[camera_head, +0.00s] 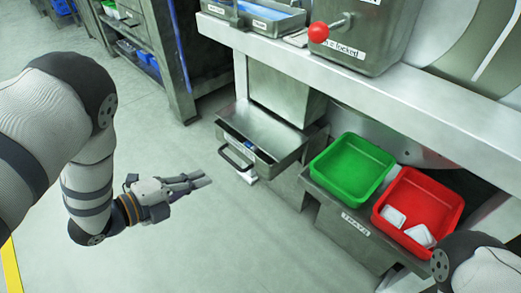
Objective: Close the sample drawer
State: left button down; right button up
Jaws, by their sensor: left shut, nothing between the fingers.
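The sample drawer (262,142) is a grey metal drawer under the steel bench. It sticks out, pulled open, with a dark bar handle (235,158) on its front. A small blue thing shows inside it. My left gripper (207,178) is shut and empty, with its fingers pointing right. In the picture it lies just left of the handle, apart from it. My right arm shows only in part at the lower right, and its gripper is out of view.
A shelf labelled TRAYS to the right of the drawer holds a green tray (318,176) and a red tray (440,215) with white pieces. Above is the bench edge (390,108) and a red knob (318,32). The floor (180,235) around my left gripper is clear.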

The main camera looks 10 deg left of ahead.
pick_arm(q)
jog(key=b, duration=0.5)
send_near(252, 154)
jog(key=w+d+f, duration=0.1)
jog(key=w, duration=0.1)
jog(key=w+d+f, duration=0.2)
jog(key=shift+f, duration=0.1)
jog(key=shift+w+d, duration=0.35)
jog(key=shift+w, duration=0.15)
pick_arm(e)
jog(key=shift+g, duration=0.4)
jog(key=shift+s+f, duration=0.3)
jog(key=shift+f, duration=0.35)
jog(key=shift+s+f, duration=0.3)
jog(key=shift+f, duration=0.4)
jog(key=shift+s+f, duration=0.3)
jog(key=shift+f, duration=0.35)
pick_arm(q)
jog(key=shift+w+d+r, duration=0.2)
jog(key=shift+w+d, duration=0.75)
jog(key=shift+w, duration=0.2)
jog(key=shift+a, duration=0.1)
pick_arm(e)
jog(key=shift+s, duration=0.1)
